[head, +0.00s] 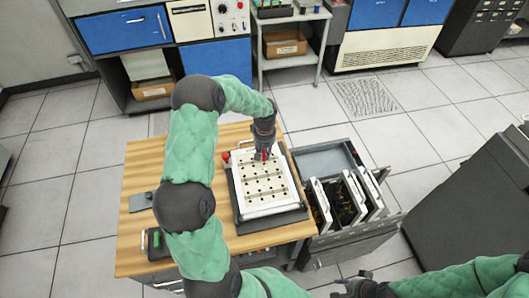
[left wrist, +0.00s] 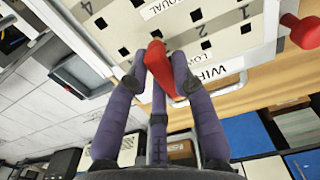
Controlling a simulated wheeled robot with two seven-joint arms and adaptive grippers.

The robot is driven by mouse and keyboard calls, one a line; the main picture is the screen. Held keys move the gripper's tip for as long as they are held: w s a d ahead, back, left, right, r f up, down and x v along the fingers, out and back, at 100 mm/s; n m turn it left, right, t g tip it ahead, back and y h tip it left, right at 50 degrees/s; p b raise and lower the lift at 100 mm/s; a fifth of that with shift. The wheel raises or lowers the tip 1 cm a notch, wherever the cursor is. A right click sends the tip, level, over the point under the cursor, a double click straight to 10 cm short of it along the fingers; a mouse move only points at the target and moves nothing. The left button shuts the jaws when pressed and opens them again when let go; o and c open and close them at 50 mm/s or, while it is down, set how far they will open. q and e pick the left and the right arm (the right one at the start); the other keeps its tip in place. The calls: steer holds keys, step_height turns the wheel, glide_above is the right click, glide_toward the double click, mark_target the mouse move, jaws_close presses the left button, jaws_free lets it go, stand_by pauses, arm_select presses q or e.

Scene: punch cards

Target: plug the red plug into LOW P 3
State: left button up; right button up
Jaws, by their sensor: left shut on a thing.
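My left gripper (head: 263,150) is shut on the red plug (left wrist: 160,75), whose red body shows between the fingers in the left wrist view. It hangs over the far edge of the white plugboard (head: 267,196), which has rows of dark square holes. In the left wrist view the plugboard (left wrist: 205,45) shows printed digits 4, 2 and 1, the word EQUAL and a partly covered label starting LO. My right gripper (head: 358,286) is at the bottom edge, small and dark.
The plugboard lies in a dark frame on a wooden table (head: 140,235). A red knob (head: 226,157) is at the board's far left corner. An open drawer (head: 322,160) with several upright panels stands to the right. A grey block (head: 140,202) lies on the table's left.

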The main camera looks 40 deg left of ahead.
arm_select(q)
steer(key=shift+f+b, duration=1.1)
steer(key=shift+f, duration=0.25)
stand_by(1.6)
steer(key=o, duration=1)
step_height(320, 180, up, 12)
stand_by(0.5)
